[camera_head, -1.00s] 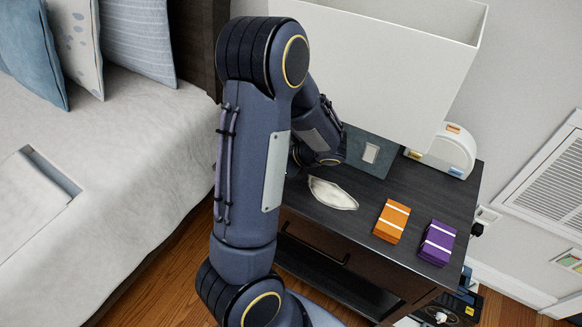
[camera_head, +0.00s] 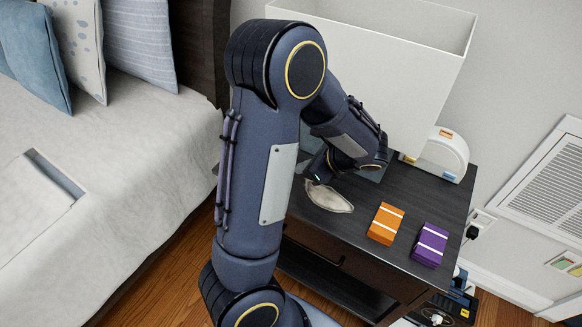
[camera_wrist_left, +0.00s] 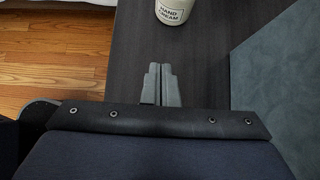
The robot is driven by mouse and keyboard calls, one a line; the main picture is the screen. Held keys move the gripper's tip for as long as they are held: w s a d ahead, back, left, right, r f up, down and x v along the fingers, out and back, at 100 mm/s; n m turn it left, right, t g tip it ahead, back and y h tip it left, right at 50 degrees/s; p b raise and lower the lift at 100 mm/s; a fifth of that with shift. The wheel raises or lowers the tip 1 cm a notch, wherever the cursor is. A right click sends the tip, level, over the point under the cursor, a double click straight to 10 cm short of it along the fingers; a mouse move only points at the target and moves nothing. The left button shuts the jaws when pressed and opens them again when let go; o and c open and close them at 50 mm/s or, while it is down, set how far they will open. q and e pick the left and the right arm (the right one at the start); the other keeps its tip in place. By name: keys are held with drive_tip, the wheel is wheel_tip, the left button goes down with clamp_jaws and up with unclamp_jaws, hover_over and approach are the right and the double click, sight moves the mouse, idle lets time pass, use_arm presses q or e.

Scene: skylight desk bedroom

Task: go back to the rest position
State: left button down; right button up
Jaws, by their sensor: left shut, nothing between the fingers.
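My left arm crosses the middle of the head view, and its hand hangs over the nightstand (camera_head: 395,225). In the left wrist view my left gripper (camera_wrist_left: 161,84) is shut, its two grey fingers side by side with nothing between them. The fingers are above the dark nightstand top, near a white hand cream jar (camera_wrist_left: 173,9) at the top edge of that view, and apart from it. In the head view the arm hides most of the hand and the jar does not show. My right gripper is in neither view.
On the nightstand are a pale oval dish (camera_head: 329,197), an orange box (camera_head: 386,223), a purple box (camera_head: 430,244) and a white rounded object (camera_head: 445,155). A big white lampshade (camera_head: 400,75) stands behind the arm. The bed (camera_head: 120,170) is left. Wood floor (camera_wrist_left: 60,65) lies beside the nightstand.

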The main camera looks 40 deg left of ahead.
use_arm(q)
drive_tip(key=shift+v, duration=1.2)
drive_tip(key=s+d+r+n+t+h+p, duration=0.4)
drive_tip(key=s+d+r+n+h, duration=0.2)
drive_tip(key=s+d+r+n, duration=0.1)
drive_tip(key=s+d+r+n+t+h+p, duration=0.3)
drive_tip(key=s+d+r+n+h+p, duration=0.2)
drive_tip(key=r+n, duration=0.5)
drive_tip(key=shift+s+d+r+t+h, duration=0.4)
drive_tip(key=shift+s+d+r+h, duration=0.2)
drive_tip(key=shift+s+d+h, duration=0.45)
